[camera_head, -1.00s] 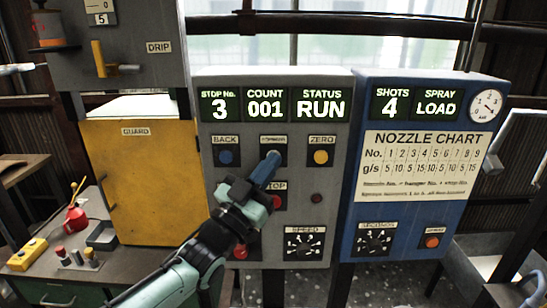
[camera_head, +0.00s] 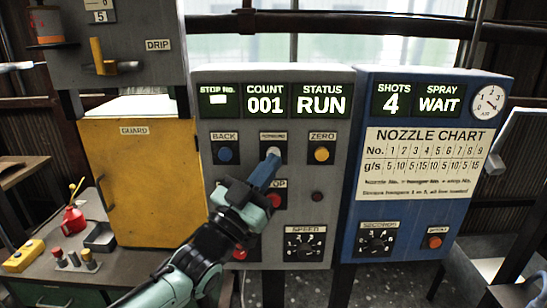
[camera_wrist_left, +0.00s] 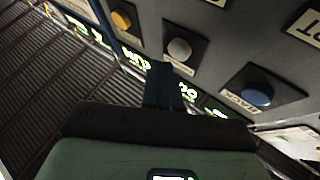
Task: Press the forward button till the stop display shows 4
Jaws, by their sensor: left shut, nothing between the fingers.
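The grey control panel (camera_head: 335,170) carries the stop display (camera_head: 219,99), which shows a short bright bar instead of a digit. COUNT reads 001 and STATUS reads RUN. The white forward button (camera_head: 273,152) is in the middle of the upper button row. My left gripper (camera_head: 271,160) is shut and empty, its fingertips just below and in front of this button, covering its lower edge. In the left wrist view the shut fingers (camera_wrist_left: 170,85) point towards the white button (camera_wrist_left: 179,49); whether they touch it I cannot tell. My right gripper is not in view.
The blue BACK button (camera_head: 225,154) and yellow ZERO button (camera_head: 321,154) flank the forward button. The red stop button (camera_head: 274,200) is below, partly behind my gripper. The blue spray panel (camera_head: 425,220) stands right, the yellow guard (camera_head: 140,190) left.

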